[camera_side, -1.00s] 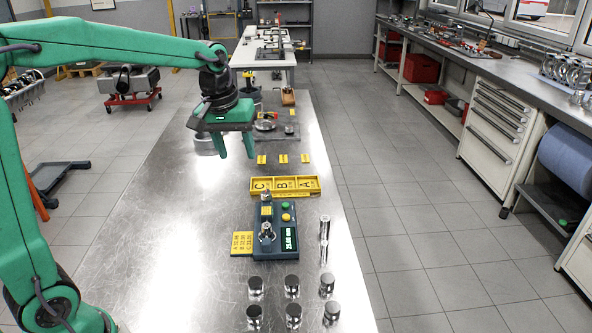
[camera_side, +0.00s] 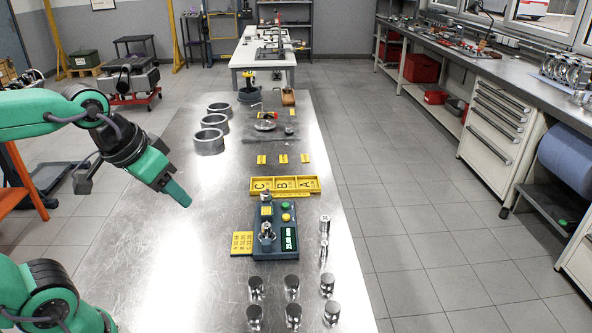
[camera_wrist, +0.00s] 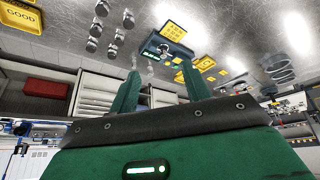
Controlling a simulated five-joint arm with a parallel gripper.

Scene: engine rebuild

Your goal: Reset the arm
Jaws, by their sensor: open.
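My green gripper (camera_side: 178,192) hangs in the air over the left part of the steel table (camera_side: 150,255) in the side view. It is empty and clear of the parts. In the wrist view my gripper (camera_wrist: 160,82) shows its two green fingers spread apart with nothing between them. In the side view the fingers overlap, so the gap between them is hidden.
A gauge station (camera_side: 275,243) stands mid-table, before a yellow A/B/C tray (camera_side: 285,194). Several pistons (camera_side: 292,284) stand at the front. Grey rings (camera_side: 208,142) stand at the back left. A yellow GOOD tray (camera_wrist: 20,15) shows in the wrist view. The table's left middle is bare.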

